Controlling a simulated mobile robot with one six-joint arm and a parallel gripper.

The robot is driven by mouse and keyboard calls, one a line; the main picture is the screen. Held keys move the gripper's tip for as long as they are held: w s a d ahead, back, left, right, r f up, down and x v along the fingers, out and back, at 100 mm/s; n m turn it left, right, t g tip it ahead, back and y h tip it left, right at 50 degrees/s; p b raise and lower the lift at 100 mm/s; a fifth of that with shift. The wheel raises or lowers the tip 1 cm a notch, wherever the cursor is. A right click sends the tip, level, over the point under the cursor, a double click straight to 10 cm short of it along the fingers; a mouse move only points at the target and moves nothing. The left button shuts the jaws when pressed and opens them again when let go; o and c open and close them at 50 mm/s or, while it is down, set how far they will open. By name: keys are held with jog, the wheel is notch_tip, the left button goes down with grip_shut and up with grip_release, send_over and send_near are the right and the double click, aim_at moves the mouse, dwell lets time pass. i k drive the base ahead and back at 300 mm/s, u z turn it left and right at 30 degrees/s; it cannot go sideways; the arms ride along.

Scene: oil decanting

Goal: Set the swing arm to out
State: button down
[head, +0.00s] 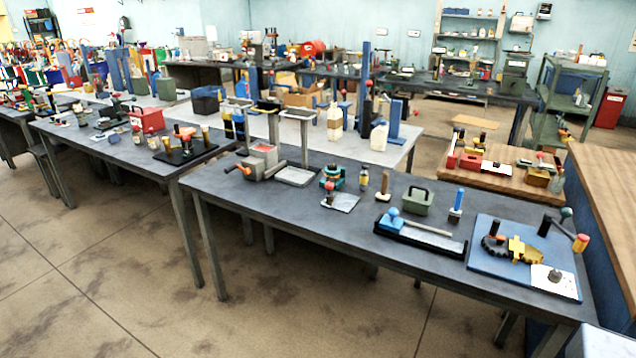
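I cannot tell for sure which part is the swing arm. One candidate is the dark lever (563,229) with a red and yellow knob (580,243), at the back right of a blue board (484,262) on the near table. The board also carries a black toothed part (494,245), a yellow toothed part (520,250) and a white plate (553,280) with a dark knob. No out marking is readable at this size. My gripper is not in view.
The near dark table (300,215) also holds a black tray with a blue-handled tool (394,219), a green box (418,201) and a grey and red device (262,158). A wooden bench (609,187) stands at the right. The floor (290,305) in front is clear.

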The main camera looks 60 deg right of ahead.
aim_at(329, 186)
jog(key=z, duration=0.05)
jog(key=i, duration=0.9)
jog(key=u, duration=0.05)
